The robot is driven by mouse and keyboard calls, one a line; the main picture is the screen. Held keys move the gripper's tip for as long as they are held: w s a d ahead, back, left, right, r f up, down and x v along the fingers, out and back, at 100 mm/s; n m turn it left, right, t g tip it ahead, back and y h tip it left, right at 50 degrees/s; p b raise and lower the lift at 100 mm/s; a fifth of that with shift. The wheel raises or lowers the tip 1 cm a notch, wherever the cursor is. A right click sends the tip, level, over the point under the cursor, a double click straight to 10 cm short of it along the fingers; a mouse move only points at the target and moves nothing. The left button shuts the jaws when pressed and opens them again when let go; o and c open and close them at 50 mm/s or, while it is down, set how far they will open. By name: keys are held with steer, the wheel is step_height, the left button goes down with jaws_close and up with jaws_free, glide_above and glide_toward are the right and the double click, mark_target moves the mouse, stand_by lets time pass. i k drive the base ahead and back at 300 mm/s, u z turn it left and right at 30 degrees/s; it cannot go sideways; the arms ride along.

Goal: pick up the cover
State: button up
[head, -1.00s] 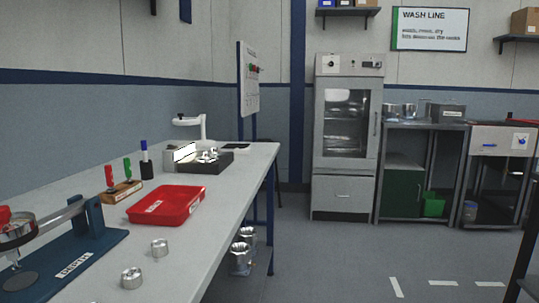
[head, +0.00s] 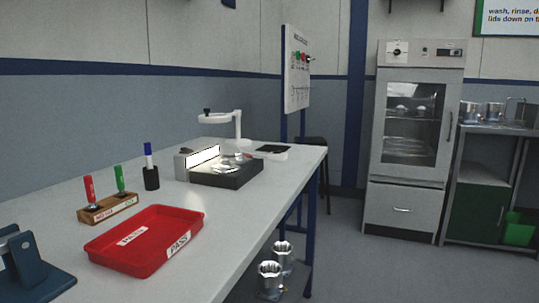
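I cannot pick out a cover for certain. Shiny metal pieces (head: 236,165) lie on a black block (head: 228,177) on the long bench, too small to tell what they are. Two metal housings (head: 270,278) stand low down beside the bench leg, one behind the other. Small rounded metal pieces (head: 402,109) show behind the glass of the grey cabinet (head: 412,150). My gripper is not in view.
The pale bench (head: 70,215) runs along the left wall.

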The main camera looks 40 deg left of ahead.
mark_target(240, 159)
steer(key=u, duration=0.25)
steer(key=i, duration=0.75)
steer(key=u, duration=0.55)
